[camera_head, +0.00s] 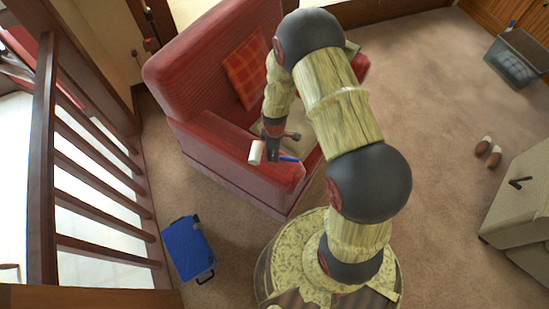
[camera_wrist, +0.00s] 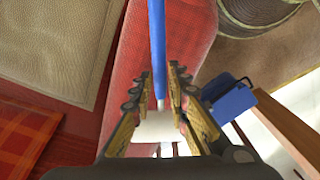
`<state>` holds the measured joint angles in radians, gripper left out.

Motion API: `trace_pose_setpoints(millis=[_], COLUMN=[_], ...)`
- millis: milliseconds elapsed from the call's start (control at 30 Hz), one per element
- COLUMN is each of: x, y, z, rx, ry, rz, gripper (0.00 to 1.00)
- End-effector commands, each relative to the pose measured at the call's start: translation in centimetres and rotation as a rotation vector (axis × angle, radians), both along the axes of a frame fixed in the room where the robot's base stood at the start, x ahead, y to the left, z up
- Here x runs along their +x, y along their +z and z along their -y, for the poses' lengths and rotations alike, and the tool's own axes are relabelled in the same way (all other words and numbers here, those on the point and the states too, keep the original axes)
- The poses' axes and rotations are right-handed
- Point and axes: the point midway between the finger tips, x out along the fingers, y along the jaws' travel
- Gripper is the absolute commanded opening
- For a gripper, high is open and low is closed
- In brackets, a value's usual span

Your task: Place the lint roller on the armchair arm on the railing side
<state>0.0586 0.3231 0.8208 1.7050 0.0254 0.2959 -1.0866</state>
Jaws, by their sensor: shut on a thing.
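The lint roller has a white roll (camera_head: 256,152) and a blue handle (camera_head: 289,159). My gripper (camera_head: 271,153) is shut on it, over the railing-side arm (camera_head: 215,142) of the red armchair (camera_head: 195,75). In the wrist view the blue handle (camera_wrist: 157,40) runs up from between my fingertips (camera_wrist: 161,92), and the white roll (camera_wrist: 152,128) shows behind the fingers. The red chair arm (camera_wrist: 128,65) lies beneath it. I cannot tell whether the roller touches the arm. The fingers partly hide the roller's neck.
A dark wooden railing (camera_head: 45,165) stands at the left. A blue case (camera_head: 188,248) is on the carpet between railing and chair. A plaid cushion (camera_head: 247,68) leans on the chair back. Slippers (camera_head: 483,147), a grey basket (camera_head: 517,58) and beige furniture (camera_head: 520,210) are at the right.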

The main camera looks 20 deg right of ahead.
Motion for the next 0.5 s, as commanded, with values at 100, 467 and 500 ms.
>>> trace_pose_setpoints(millis=[100, 467, 500], x=[-0.1, 0.0, -0.1], y=[-2.3, -2.9, -3.0], z=[0.1, 0.1, 0.1], rx=[0.000, 0.000, 0.000], ry=[0.000, 0.000, 0.000], rz=[-0.001, 0.000, 0.000], gripper=[0.00, 0.00, 0.00])
